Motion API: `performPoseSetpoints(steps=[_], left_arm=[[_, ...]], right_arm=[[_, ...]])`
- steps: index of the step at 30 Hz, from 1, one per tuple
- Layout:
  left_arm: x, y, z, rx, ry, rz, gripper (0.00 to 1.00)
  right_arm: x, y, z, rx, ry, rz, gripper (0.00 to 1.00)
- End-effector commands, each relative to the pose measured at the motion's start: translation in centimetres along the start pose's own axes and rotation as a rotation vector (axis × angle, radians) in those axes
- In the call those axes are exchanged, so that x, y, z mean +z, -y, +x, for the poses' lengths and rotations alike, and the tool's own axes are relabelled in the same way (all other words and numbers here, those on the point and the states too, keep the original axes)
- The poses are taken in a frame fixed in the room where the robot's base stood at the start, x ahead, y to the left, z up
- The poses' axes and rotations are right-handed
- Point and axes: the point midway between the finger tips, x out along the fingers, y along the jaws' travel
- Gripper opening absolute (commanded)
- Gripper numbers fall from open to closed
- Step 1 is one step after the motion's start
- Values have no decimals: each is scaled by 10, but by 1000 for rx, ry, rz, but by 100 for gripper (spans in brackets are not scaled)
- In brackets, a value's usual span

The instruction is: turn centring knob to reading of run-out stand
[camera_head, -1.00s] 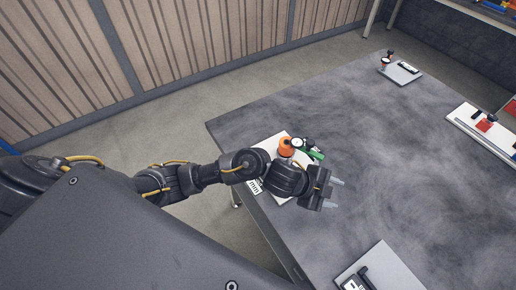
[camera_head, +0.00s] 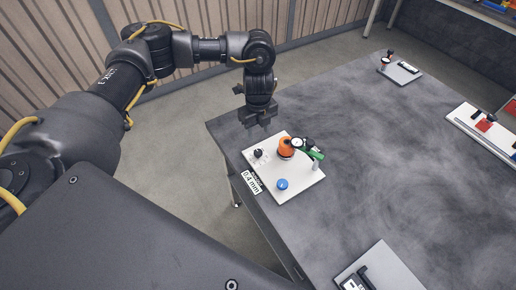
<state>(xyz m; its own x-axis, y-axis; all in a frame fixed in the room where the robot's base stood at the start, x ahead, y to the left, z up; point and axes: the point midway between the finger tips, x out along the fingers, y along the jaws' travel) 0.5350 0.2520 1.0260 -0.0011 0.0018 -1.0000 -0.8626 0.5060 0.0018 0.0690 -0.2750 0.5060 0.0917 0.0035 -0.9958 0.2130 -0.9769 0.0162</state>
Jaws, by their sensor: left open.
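The run-out stand is a white board (camera_head: 303,188) lying near the left corner of the grey table. On it are an orange part (camera_head: 285,148), a round white dial (camera_head: 297,142) with a green piece (camera_head: 315,155) beside it, a blue knob (camera_head: 282,184) and a small black knob (camera_head: 258,153). Which knob is the centring knob I cannot tell. A label (camera_head: 252,182) reading about 0.4 mm sits on the board's front-left edge. The dial's needle is too small to read. My left gripper (camera_head: 259,125) is open and empty, pointing down beyond the board's upper-left side, apart from it.
The grey table (camera_head: 390,170) has wide free room to the right of the board. A grey plate with a black fixture (camera_head: 382,268) lies at the front edge. Another small plate (camera_head: 402,72) stands at the far corner. A white tray (camera_head: 470,128) with a red piece lies at the right.

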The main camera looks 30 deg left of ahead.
Motion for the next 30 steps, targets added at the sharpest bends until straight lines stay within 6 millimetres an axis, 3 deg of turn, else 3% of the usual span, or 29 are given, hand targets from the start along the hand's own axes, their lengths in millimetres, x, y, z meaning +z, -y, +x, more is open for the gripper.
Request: performPoseSetpoints(steps=[15, 21, 30], left_arm=[[-2, 0, 88, 0, -4, -2, 49], [-1, 0, 102, -1, -1, 1, 49], [-1, 1, 103, -2, -1, 1, 49]], right_arm=[[0, 0, 2, 0, 0, 0, 0], [0, 0, 3, 0, 0, 0, 0], [0, 0, 3, 0, 0, 0, 0]])
